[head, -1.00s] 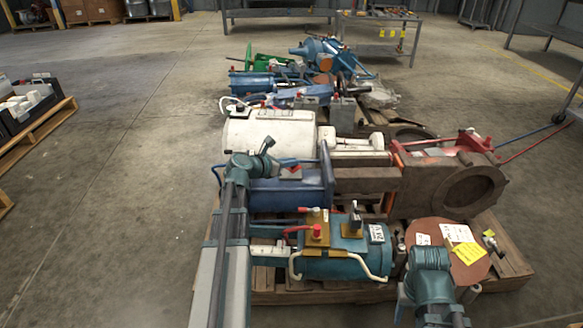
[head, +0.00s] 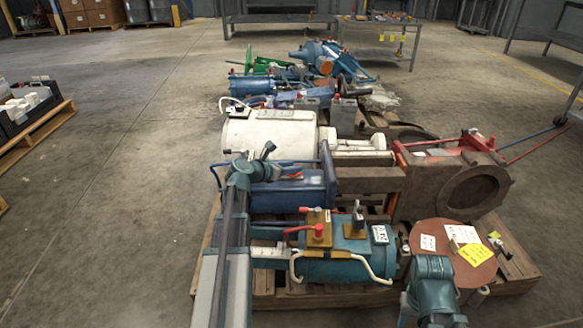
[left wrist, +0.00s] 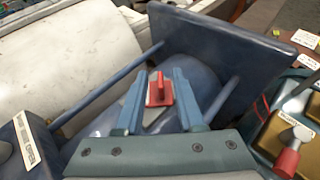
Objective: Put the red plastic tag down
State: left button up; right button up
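The red plastic tag (left wrist: 158,92) has a flat body with a raised red grip. In the left wrist view it sits between the two fingers of my left gripper (left wrist: 155,82), over a small grey plate on the blue machine (left wrist: 195,70). The fingers stand apart with a gap on each side of the tag. In the head view my left gripper (head: 266,152) is above the left end of the blue machine (head: 290,192); the tag is not clear there. My right gripper is out of view; only part of that arm shows at the lower right.
A teal pump (head: 345,262) with red handles stands in front on the wooden pallet (head: 262,283). A white cylinder (head: 268,136) lies behind the blue machine. A brown disc (head: 425,240) with labels is at right.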

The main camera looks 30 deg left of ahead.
pick_arm(q)
jog(key=p+v, duration=0.4)
jog(key=v, duration=0.8)
jog(key=shift+p, duration=0.3)
jog(key=s+d+m+g+h+p, duration=0.2)
jog(key=d+m+g+p, duration=0.65)
jog(key=d+m, duration=1.25)
jog(key=s+d+r+m+g+y+p, duration=0.25)
jog(key=s+d+m+p, duration=0.25)
jog(key=s+d+m, duration=0.3)
jog(key=s+d+r+m+g+y+p, duration=0.2)
jog(key=s+d+r+m+y+p, duration=0.25)
jog(key=d+m, duration=0.5)
notch_tip(320, 180, up, 35)
jog(key=s+n+p, duration=0.1)
jog(key=p, duration=3.7)
jog(key=shift+d+r+h, duration=0.2)
jog(key=shift+r+h, duration=0.05)
jog(key=shift+h, duration=0.05)
